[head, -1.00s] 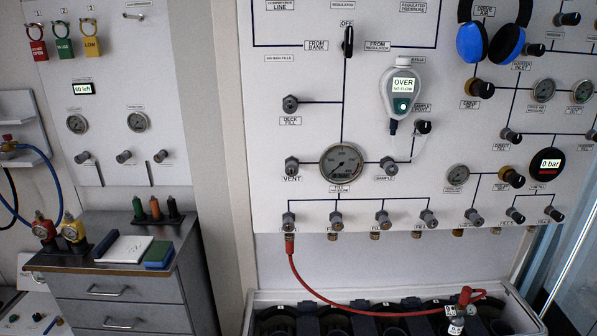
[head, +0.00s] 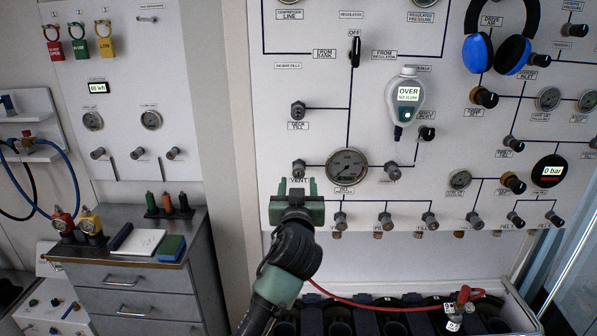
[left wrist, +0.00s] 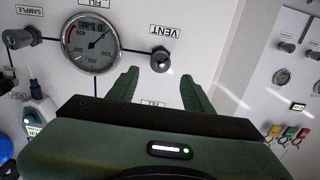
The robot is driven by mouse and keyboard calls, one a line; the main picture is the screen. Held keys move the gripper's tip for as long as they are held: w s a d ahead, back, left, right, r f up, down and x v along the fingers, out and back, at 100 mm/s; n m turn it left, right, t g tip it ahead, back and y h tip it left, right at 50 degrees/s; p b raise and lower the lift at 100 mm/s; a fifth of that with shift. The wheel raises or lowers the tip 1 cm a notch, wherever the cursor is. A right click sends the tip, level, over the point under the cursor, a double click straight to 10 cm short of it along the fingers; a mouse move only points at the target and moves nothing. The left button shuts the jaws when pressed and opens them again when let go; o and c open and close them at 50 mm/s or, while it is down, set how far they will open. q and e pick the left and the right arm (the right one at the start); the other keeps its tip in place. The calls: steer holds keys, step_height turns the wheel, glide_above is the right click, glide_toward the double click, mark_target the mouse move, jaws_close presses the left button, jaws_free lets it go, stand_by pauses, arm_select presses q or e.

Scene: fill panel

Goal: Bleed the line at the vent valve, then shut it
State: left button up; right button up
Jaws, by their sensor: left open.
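The vent valve (head: 298,168) is a small dark knob above the VENT label on the white panel, left of the round fill gauge (head: 346,170). My left gripper (head: 297,187) is open just below the knob, its fingers pointing up at the panel. In the left wrist view, where the labels read upside down, the vent valve (left wrist: 161,60) shows just beyond and between the open fingertips (left wrist: 159,78). Nothing is between the fingers. The gauge (left wrist: 91,43) stands beside it in that view. My right gripper is not in view.
A red hose (head: 385,306) runs low across the front toward a bottle (head: 457,312) at the lower right. The sample knob (head: 393,171) and the deck fill knob (head: 298,109) are nearby. A row of fill knobs (head: 385,219) lies below. A drawer cabinet (head: 125,290) stands left.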

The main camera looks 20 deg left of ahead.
mark_target(299, 173)
arm_select(q)
steer(key=p+x, duration=0.1)
steer(key=x, duration=0.4)
steer(key=shift+w+p, duration=0.1)
steer(key=shift+p, duration=0.2)
steer(key=shift+x, duration=0.85)
steer(key=shift+f, duration=0.2)
jaws_close()
